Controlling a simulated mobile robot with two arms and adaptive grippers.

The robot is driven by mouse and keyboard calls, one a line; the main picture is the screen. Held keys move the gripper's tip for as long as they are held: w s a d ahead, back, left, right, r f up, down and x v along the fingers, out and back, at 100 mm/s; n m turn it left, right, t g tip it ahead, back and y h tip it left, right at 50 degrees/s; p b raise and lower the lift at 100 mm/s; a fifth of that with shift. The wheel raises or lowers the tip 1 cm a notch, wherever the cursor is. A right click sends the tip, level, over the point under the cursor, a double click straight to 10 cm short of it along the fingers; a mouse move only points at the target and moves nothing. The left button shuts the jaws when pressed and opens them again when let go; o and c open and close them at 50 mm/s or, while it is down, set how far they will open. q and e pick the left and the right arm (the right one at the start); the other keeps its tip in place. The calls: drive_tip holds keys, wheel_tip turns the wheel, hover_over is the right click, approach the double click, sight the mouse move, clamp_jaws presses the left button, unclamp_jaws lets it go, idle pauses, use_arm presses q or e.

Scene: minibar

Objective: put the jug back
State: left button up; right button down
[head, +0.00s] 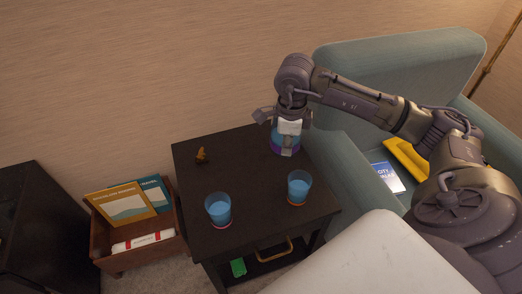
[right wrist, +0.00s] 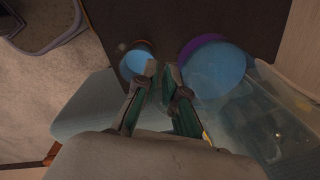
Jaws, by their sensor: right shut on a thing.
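The jug (head: 279,144), blue with a purple band, is at the back right corner of the dark side table (head: 245,212). I cannot tell whether its base touches the tabletop. In the right wrist view the jug (right wrist: 222,68) shows from above as a blue round with a purple edge. My right gripper (head: 288,118) is over the jug in the head view and is shut on it. In the wrist view the fingertips (right wrist: 160,75) are close together beside the jug; the gripped part is hidden. My left gripper is in neither view.
Two glasses of blue liquid stand on the table, one at the front left (head: 218,209) and one at the right (head: 298,188). A small golden figurine (head: 202,156) is at the back left. A teal armchair (head: 345,165) borders the table's right; a wooden magazine crate (head: 112,262) stands left.

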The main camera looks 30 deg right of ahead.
drive_tip(key=w+f, duration=0.3)
drive_tip(key=w+f+b, duration=0.1)
drive_tip(key=w+f, duration=0.3)
drive_tip(key=w+a+f, duration=0.1)
drive_tip(key=w+f, duration=0.2)
drive_tip(key=w, duration=0.1)
drive_tip(key=shift+f, duration=0.2)
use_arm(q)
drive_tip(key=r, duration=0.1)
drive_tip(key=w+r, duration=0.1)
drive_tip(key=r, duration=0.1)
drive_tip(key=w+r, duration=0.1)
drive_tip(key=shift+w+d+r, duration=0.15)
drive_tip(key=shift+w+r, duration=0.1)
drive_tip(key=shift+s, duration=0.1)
use_arm(e)
drive_tip(key=c, duration=1.6)
unclamp_jaws()
drive_tip(key=shift+s+f, duration=0.1)
drive_tip(key=shift+f, duration=0.05)
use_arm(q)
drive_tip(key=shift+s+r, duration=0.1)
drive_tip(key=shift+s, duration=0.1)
use_arm(e)
drive_tip(key=o, duration=0.3)
drive_tip(key=shift+o, duration=0.2)
